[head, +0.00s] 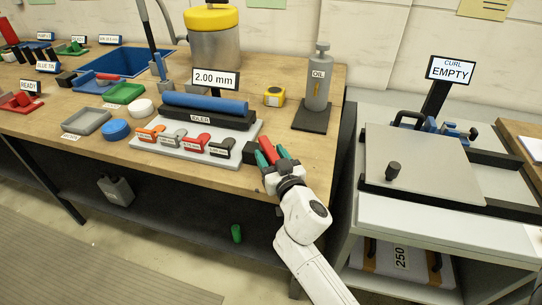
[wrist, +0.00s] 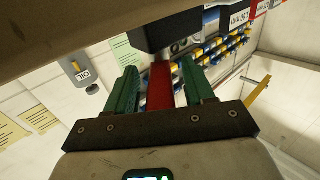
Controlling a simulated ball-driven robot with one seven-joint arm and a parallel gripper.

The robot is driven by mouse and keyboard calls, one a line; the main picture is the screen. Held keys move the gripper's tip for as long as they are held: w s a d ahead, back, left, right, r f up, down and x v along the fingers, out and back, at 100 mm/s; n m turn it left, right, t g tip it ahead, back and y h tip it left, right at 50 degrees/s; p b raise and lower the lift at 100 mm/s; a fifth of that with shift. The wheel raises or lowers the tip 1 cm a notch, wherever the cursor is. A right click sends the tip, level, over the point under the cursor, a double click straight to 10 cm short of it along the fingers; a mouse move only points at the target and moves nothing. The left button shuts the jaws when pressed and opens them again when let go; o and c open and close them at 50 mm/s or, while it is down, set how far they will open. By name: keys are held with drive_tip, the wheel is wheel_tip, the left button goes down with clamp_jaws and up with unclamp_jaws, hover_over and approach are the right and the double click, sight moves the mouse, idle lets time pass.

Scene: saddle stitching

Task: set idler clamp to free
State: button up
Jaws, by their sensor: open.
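A red lever (head: 269,147), which appears to be the idler clamp, projects from a dark block (head: 252,146) at the table's front right edge. My gripper (head: 271,154) is there with its green fingers apart, one on each side of the lever. In the wrist view the red lever (wrist: 160,86) stands between the two green fingers of my gripper (wrist: 158,74), with visible gaps. The dark block (wrist: 168,28) is just beyond the fingertips. Any wording on the lever cannot be read.
Left of my gripper a grey plate (head: 232,157) carries coloured levers and a blue roller (head: 206,103) beneath a "2.00 mm" display (head: 215,79). An oil can (head: 317,85) stands behind.

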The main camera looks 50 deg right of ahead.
drive_tip(key=b+v, duration=0.3)
drive_tip(key=v, duration=0.7)
drive_tip(key=shift+s+a+b, duration=0.2)
drive_tip(key=shift+s+b, duration=0.1)
drive_tip(key=shift+b, duration=0.1)
